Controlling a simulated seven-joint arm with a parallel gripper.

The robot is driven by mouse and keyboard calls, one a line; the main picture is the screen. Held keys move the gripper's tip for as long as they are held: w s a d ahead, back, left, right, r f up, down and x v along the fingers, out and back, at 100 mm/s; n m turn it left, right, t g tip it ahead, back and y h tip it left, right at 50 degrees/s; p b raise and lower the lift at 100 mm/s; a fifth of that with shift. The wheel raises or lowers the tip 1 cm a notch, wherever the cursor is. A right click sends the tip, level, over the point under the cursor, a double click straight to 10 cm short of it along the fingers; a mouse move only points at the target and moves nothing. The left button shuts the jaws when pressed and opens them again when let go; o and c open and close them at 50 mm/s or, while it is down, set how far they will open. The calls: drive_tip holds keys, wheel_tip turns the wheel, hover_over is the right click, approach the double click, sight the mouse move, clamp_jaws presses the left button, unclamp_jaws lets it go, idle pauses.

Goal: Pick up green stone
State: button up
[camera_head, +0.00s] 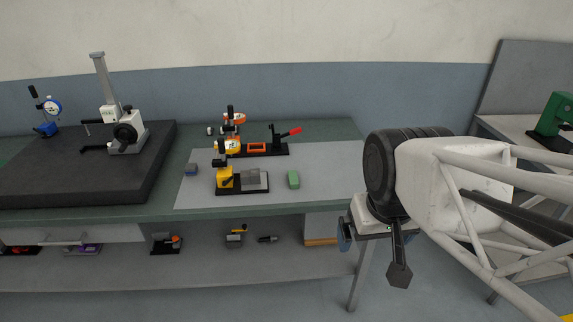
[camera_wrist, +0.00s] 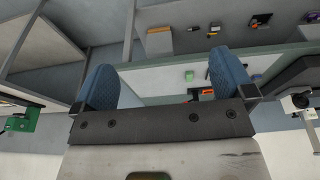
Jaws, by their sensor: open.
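The green stone (camera_head: 293,180) is a small green block lying on the grey mat (camera_head: 325,165) on the workbench, right of the yellow-and-black fixture. It also shows as a small green spot in the wrist view (camera_wrist: 189,75), between my two blue fingers and beyond them. My gripper (camera_wrist: 163,78) is open and empty, its blue fingers wide apart. In the head view my gripper (camera_head: 345,235) is off the bench's right end, right of the stone and apart from it. One blue finger shows there; the other is mostly hidden.
A yellow fixture (camera_head: 226,178) with a grey block stands left of the stone. Behind it is a red-handled clamp (camera_head: 280,140). A dark plate (camera_head: 75,175) carries a gauge stand. The mat right of the stone is clear.

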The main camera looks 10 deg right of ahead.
drive_tip(key=w+r+n, duration=0.1)
drive_tip(key=w+n, duration=0.3)
drive_tip(key=w, duration=0.8)
drive_tip(key=n+g, duration=0.3)
drive_tip(key=n, duration=1.1)
hover_over(293, 177)
drive_tip(key=f, duration=1.7)
drive_tip(key=shift+s+d+f, duration=0.2)
drive_tip(key=shift+s+f, duration=0.15)
drive_tip(key=shift+f, duration=0.05)
drive_tip(key=shift+w+a+f, duration=0.1)
drive_tip(key=shift+w+f, duration=0.3)
drive_tip(key=shift+f, duration=1.3)
